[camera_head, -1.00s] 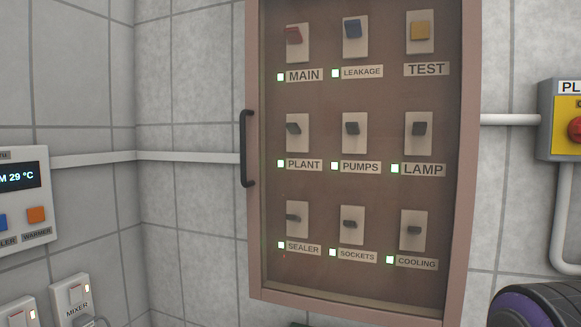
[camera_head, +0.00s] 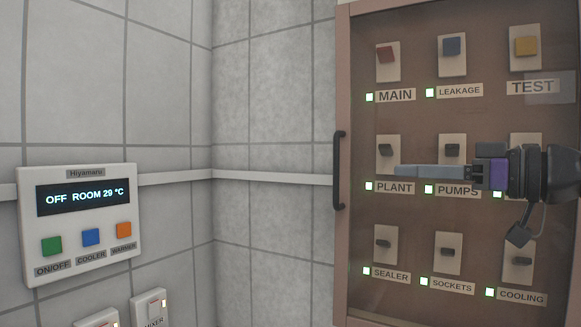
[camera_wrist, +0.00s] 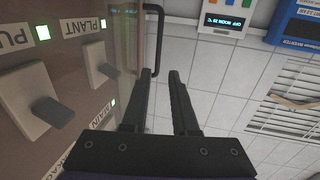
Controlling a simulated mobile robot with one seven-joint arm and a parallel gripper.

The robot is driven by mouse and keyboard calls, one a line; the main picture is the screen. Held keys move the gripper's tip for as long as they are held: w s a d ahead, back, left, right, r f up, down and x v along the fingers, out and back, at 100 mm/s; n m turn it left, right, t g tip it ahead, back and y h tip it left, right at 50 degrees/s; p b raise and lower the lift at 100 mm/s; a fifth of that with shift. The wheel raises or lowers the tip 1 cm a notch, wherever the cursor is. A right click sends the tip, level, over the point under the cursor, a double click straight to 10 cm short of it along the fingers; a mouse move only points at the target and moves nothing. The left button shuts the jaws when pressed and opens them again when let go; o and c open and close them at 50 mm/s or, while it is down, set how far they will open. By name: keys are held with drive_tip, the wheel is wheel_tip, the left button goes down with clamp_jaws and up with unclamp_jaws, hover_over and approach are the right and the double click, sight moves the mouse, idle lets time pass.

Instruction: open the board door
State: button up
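The board door (camera_head: 342,260) is a brown-framed panel with a see-through front, closed over rows of switches. Its black vertical bar handle (camera_head: 338,170) is on the left edge of the frame. My gripper (camera_head: 400,171) reaches in from the right in front of the door, fingers pointing left toward the handle, apart from it in the head view. In the wrist view the two dark fingers (camera_wrist: 161,76) are apart with a narrow gap and nothing visibly held. The handle (camera_wrist: 162,35) shows just beyond the fingertips there; whether they touch it is unclear.
A white control panel (camera_head: 82,255) with a display reading OFF ROOM 29 °C is on the left wall. A horizontal white pipe (camera_head: 270,177) runs along the walls behind the handle. The wall left of the door is otherwise clear.

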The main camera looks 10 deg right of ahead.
drive_tip(key=p+x, duration=0.1)
drive_tip(key=x, duration=1.7)
drive_tip(key=shift+p, duration=0.35)
drive_tip(key=shift+w+d+r, duration=0.1)
drive_tip(key=shift+r, duration=0.05)
clamp_jaws()
idle(0.4)
